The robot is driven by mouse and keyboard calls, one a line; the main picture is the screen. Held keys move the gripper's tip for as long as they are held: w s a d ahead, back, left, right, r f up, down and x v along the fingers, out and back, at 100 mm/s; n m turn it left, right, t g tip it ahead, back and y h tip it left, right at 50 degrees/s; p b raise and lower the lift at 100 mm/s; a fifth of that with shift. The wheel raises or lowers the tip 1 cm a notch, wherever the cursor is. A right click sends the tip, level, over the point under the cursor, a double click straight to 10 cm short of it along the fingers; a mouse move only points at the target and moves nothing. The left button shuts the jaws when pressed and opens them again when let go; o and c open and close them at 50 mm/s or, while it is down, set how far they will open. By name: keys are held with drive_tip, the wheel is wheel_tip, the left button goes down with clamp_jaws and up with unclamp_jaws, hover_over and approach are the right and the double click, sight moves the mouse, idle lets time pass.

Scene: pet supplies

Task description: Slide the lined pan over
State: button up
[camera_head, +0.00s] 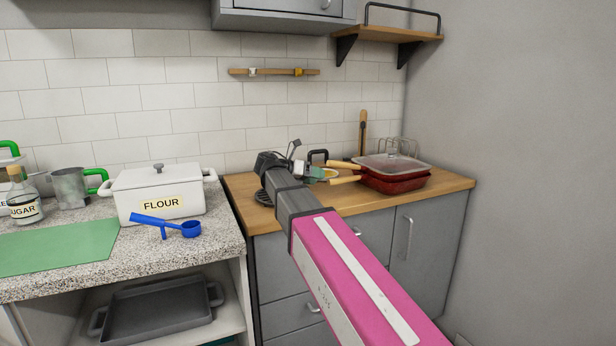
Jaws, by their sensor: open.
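Two red pans (395,182) are stacked at the right of the wooden counter, with wooden handles pointing left and a glass lid (392,163) on top. A dark grey rectangular pan with side handles (156,311) lies on the shelf below the left counter. I cannot tell from this view which pan is the lined one, as no lining is clear. My gripper (292,160) is open over the left part of the wooden counter, left of the red pans' handles and apart from them. My pink and grey arm hides part of the counter and drawers.
A white flour box (160,193), a blue scoop (168,226) and a green mat (55,247) are on the speckled counter (205,247). A grey wall bounds the right.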

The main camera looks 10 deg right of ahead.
sight(335, 181)
drive_tip(key=x, duration=0.8)
clamp_jaws()
